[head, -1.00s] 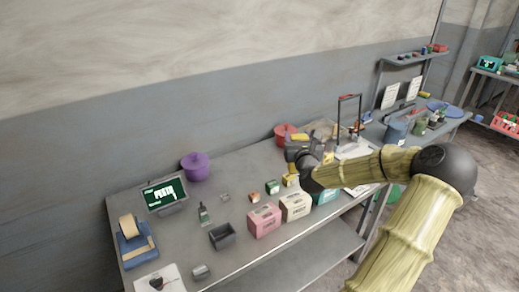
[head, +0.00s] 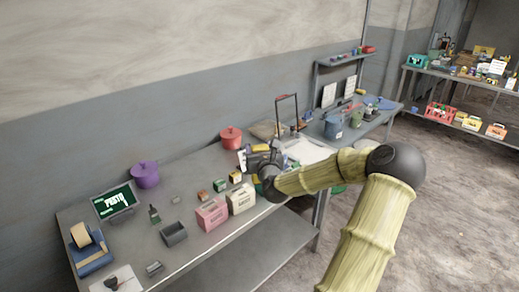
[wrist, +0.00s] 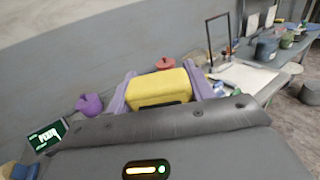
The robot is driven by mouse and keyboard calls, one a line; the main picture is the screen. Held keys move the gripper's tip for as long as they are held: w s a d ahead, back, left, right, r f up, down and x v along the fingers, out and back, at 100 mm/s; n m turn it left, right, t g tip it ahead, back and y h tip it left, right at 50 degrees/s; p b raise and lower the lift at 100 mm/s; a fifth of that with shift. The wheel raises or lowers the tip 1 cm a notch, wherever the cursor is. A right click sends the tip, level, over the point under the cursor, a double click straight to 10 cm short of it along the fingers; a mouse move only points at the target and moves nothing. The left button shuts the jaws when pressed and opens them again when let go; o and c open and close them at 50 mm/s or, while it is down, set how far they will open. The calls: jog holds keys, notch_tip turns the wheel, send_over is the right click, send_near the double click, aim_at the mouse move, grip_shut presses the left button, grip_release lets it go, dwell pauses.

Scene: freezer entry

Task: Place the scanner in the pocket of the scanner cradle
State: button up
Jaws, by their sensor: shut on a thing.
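My gripper (head: 252,157) is over the far part of the grey bench. In the wrist view, its two purple fingers (wrist: 159,78) are shut on a yellow block-like thing with a dark strip, which looks like the scanner (wrist: 160,88). In the head view only a sliver of yellow shows above the gripper. A dark grey open-topped box (head: 174,235), which may be the scanner cradle, stands near the bench's front edge, left of the pink carton. My gripper is up and to the right of it, well apart.
A pink carton (head: 212,214) and a cream carton (head: 241,199) stand right of the dark box. Bare bench lies behind the dark box.

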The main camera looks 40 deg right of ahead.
jog(key=shift+s, duration=0.2)
jog(key=shift+s+a+f, duration=0.15)
jog(key=shift+a, duration=0.05)
jog(key=s+a+f+n+y, duration=0.1)
jog(key=a+f+y, duration=0.1)
jog(key=a+f, duration=0.8)
jog(key=s+a+f+n+t+y, duration=0.1)
jog(key=a+f+n+y, duration=0.1)
jog(key=a+f, duration=0.8)
jog(key=s+a+f+n+y, duration=0.1)
jog(key=a+f+n+y, duration=0.1)
jog(key=a+f, duration=0.8)
jog(key=shift+a+t+y, duration=0.4)
jog(key=shift+a+y, duration=0.5)
jog(key=shift+a, duration=1.3)
jog(key=shift+r, duration=0.1)
jog(key=shift+d, duration=0.15)
